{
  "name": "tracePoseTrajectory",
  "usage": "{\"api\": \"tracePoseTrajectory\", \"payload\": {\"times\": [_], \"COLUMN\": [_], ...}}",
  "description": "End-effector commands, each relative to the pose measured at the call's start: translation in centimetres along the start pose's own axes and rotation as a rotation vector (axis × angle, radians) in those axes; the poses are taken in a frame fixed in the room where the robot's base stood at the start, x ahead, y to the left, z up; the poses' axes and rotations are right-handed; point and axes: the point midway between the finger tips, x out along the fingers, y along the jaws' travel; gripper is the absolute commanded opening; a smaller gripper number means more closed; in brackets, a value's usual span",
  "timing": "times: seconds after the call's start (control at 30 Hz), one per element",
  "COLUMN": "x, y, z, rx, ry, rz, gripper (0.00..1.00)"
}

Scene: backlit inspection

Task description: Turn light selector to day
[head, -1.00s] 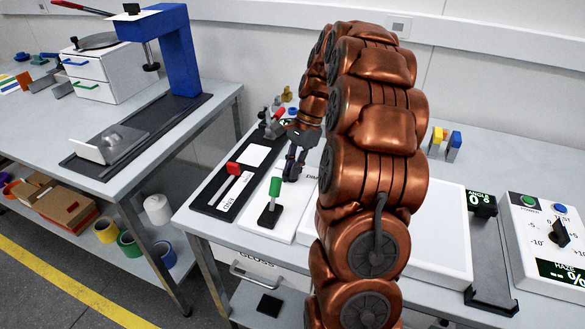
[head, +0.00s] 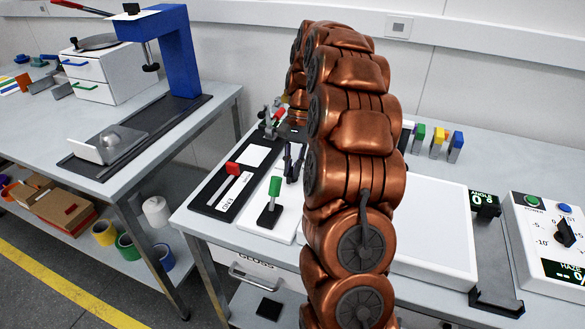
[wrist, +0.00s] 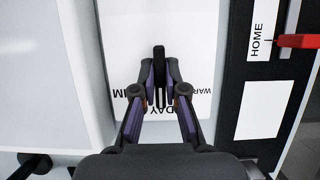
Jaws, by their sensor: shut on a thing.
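The light selector is a black bar-shaped knob (wrist: 159,62) on a white panel (wrist: 185,30) in the wrist view. My gripper (wrist: 159,78) has its fingertips closed on the knob's two sides. Printed words DIM, DAY and WARM show on the panel below the knob in that view, partly covered by my fingers. DAY (wrist: 158,112) lies in the middle, in line with the knob's long axis. I cannot tell which end is the pointer. In the head view my gripper (head: 291,160) is at the panel, partly behind my arm, and the knob is hidden.
A green-topped lever (head: 273,195) stands at the panel's front. A black rail with a red slider (head: 232,169) and HOME label runs beside it. A white light table (head: 435,230) and the haze unit (head: 550,240) are to the right. Coloured blocks (head: 437,140) stand behind.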

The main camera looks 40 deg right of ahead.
Motion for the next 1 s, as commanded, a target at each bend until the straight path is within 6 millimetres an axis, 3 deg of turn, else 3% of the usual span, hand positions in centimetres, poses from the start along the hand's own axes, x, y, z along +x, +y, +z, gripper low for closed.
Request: {"api": "tracePoseTrajectory", "payload": {"times": [0.3,0.33,0.57,1.0], "x": [-0.03,-0.03,-0.02,-0.13], "y": [0.01,0.01,0.00,0.04], "z": [-0.05,-0.05,-0.04,-0.01], "rx": [-0.001,-0.001,-0.001,0.045], "ry": [0.002,0.002,0.001,0.001], "rz": [0.000,0.000,0.000,-0.020], "gripper": [0.00,0.12,0.36,0.36]}}
